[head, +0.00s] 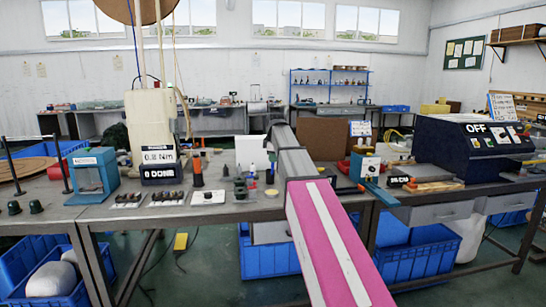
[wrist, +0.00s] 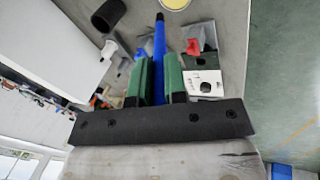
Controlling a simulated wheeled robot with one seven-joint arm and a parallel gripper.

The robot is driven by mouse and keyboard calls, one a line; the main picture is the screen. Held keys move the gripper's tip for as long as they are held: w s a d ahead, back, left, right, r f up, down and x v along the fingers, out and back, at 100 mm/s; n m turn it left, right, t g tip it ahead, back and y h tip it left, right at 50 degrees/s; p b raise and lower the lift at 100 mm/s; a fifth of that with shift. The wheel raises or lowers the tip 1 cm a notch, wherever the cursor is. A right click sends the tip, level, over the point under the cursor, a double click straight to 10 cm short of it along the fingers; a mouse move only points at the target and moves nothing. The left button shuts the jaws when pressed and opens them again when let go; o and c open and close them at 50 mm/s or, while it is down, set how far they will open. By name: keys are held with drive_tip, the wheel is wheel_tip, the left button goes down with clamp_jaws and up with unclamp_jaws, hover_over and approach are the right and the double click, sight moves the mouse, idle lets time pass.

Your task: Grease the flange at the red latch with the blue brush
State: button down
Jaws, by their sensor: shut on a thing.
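My gripper (wrist: 158,66) shows in the wrist view, its green fingers shut on the blue brush (wrist: 159,36). The brush's blue handle stands out beyond the fingertips; I cannot make out its bristles. Grey flanged parts lie near the fingers, one to the right (wrist: 201,38) and one to the left (wrist: 125,55). A small red piece (wrist: 97,103) shows left of the fingers; I cannot tell whether it is the red latch. In the head view my arm hides the gripper, and I cannot pick out which flange is at the red latch.
In the head view, the bench holds a teal box (head: 91,176), a torque display (head: 159,165), an orange bottle (head: 197,172) and a dark machine marked OFF (head: 465,155).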

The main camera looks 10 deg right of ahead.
drive_tip(key=shift+f, duration=3.3)
drive_tip(key=shift+r, duration=0.1)
drive_tip(key=shift+r, duration=3.4)
drive_tip(key=shift+s, duration=0.1)
